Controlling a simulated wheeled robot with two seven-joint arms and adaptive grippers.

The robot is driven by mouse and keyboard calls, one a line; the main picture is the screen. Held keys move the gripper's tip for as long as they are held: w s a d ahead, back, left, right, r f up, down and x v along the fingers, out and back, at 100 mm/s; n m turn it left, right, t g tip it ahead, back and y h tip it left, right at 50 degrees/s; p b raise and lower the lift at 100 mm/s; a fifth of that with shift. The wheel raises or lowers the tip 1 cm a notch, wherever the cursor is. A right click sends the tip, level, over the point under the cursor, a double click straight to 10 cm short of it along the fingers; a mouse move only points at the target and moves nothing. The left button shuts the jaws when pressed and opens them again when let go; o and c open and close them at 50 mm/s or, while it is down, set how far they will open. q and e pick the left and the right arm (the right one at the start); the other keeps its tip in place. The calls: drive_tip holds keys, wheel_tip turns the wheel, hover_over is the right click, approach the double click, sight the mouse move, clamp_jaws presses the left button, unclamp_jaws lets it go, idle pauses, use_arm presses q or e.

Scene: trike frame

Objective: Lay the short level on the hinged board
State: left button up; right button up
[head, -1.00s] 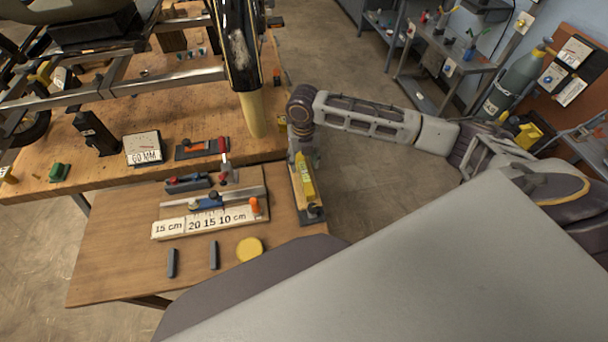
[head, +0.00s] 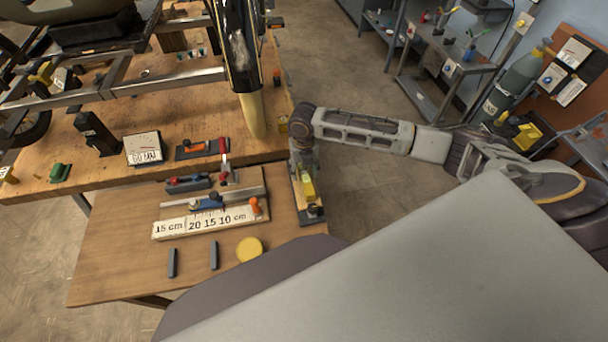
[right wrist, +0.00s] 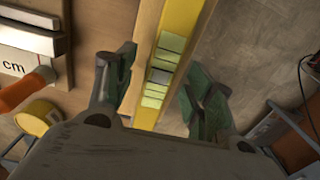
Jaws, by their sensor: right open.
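The short level, a yellow bar (head: 308,190), lies along a narrow pale wooden strip at the right edge of the lower wooden board. In the right wrist view the level (right wrist: 168,60) shows greenish vial windows and runs between my fingers. My right gripper (head: 304,168) is over the level and hides its far part. Its dark green fingers (right wrist: 160,90) are open, one on each side, with visible gaps to the level. The lower wooden board (head: 120,260) adjoins the bench; whether it is the hinged board I cannot tell. My left gripper is out of view.
A white block marked in cm (head: 210,222), a blue-bodied tool (head: 207,202) and a red-handled clamp (head: 224,150) sit left of the level. A yellow disc (head: 249,249) and two dark bars lie nearer. The board's front left is bare.

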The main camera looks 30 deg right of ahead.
sight(304, 172)
drive_tip(key=shift+f, duration=1.3)
clamp_jaws()
drive_tip(key=shift+r, duration=0.1)
drive_tip(key=shift+r, duration=4.95)
drive_tip(key=shift+w, duration=0.1)
